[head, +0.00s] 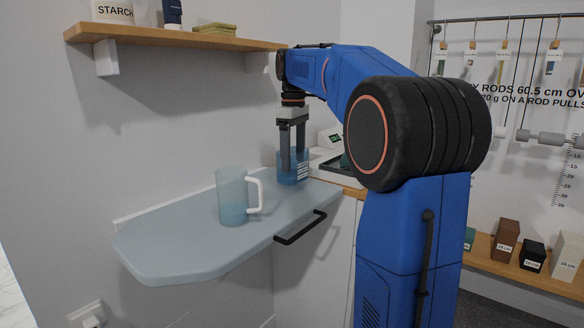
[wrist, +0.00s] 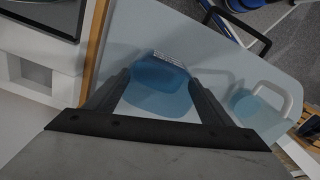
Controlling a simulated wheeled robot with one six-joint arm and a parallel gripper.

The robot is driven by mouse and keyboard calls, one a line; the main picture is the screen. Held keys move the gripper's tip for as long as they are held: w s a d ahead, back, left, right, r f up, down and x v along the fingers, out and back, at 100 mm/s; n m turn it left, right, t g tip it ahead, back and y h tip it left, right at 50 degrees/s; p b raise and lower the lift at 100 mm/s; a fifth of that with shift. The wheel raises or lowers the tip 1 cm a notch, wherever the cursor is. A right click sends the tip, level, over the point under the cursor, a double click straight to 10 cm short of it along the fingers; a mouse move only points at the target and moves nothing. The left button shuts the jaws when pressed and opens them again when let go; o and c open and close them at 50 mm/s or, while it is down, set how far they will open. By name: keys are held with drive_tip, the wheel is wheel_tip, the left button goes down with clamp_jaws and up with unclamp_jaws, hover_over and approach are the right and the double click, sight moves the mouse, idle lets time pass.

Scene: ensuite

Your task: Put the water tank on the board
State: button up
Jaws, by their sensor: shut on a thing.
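The water tank (head: 291,176) is a small translucent blue container with a white marked label. It is upright at the far right end of the pale blue-grey board (head: 170,248), low over or on its surface; I cannot tell if it touches. My gripper (head: 293,165) points down from above and is shut on the tank, a finger on each side. In the wrist view the tank (wrist: 160,85) sits between my two fingers, with the board (wrist: 215,50) beneath and around it.
A clear jug (head: 232,198) with blue liquid and a white handle stands mid-board, left of the tank. A black bar handle (head: 300,228) runs along the board's front edge. A wooden shelf (head: 180,38) is above. The board's left end is clear.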

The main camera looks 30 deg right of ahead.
drive_tip(key=shift+f, duration=1.45)
drive_tip(key=shift+f, duration=0.15)
drive_tip(key=o, duration=1.2)
wheel_tip(320, 180, up, 12)
drive_tip(key=shift+r, duration=0.15)
